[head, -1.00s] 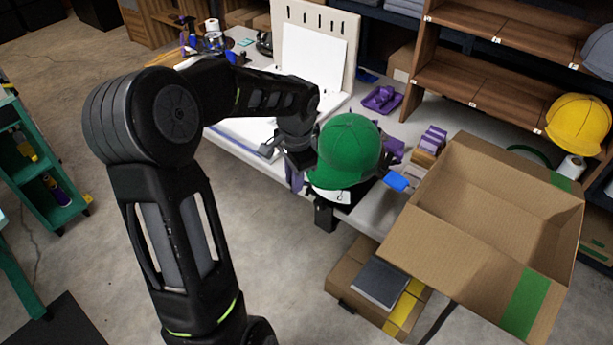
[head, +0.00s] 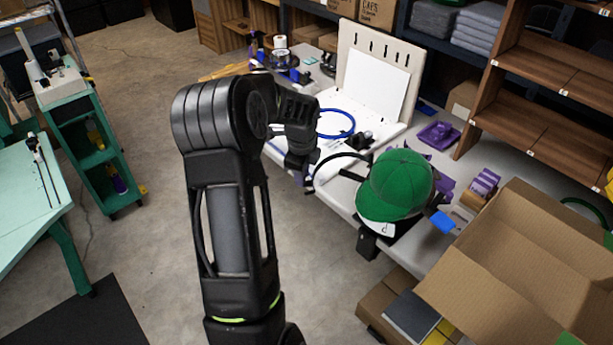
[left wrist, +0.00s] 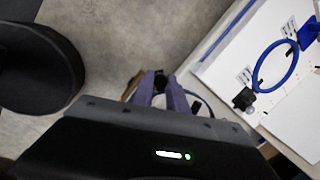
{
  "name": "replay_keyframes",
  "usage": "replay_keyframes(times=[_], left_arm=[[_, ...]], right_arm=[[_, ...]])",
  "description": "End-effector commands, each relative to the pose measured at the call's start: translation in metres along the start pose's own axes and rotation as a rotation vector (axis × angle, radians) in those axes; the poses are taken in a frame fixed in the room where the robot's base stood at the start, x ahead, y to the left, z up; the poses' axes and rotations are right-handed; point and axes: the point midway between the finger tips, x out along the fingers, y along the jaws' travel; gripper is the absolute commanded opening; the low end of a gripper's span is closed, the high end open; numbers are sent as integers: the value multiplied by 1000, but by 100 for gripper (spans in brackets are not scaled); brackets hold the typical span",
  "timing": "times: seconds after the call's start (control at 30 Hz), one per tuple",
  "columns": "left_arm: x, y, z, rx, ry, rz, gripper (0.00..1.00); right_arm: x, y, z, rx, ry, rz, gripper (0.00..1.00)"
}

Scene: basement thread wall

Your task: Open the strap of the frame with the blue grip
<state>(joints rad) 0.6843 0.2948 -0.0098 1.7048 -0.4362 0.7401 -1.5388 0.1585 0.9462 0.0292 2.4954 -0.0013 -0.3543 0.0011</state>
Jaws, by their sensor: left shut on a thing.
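The green cap (head: 396,182) sits on a dark frame at the front edge of the bench, with a blue grip (head: 441,221) at its right. A thin black strap (head: 335,158) arcs out from the cap's left side. My left gripper (head: 304,177) is left of the cap, apart from it, at the strap's free end. In the left wrist view its purple fingers (left wrist: 165,96) are shut on a small dark piece, which looks like the strap's end. The frame's fastening behind the cap is hidden. My right gripper is not in view.
A white pegboard stand (head: 377,75) and a blue ring (head: 335,124) are behind on the bench. A purple tray (head: 438,134) and purple blocks (head: 484,184) lie to the right. An open cardboard box (head: 520,265) stands at the right. Open floor lies left of the bench.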

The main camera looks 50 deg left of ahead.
Motion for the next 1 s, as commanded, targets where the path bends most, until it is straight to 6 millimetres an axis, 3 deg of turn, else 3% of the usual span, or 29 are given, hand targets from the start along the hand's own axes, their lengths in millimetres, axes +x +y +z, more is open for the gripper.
replay_keyframes(times=[0.47,0.5,0.7,1.0], left_arm=[[0,-5,-2,22,7,-9,0],[0,-5,-2,22,8,-9,21],[0,-4,0,20,5,-5,38],[0,-3,1,19,3,-3,41]], right_arm=[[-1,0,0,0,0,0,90],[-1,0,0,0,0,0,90],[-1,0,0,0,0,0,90],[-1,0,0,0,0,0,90]])
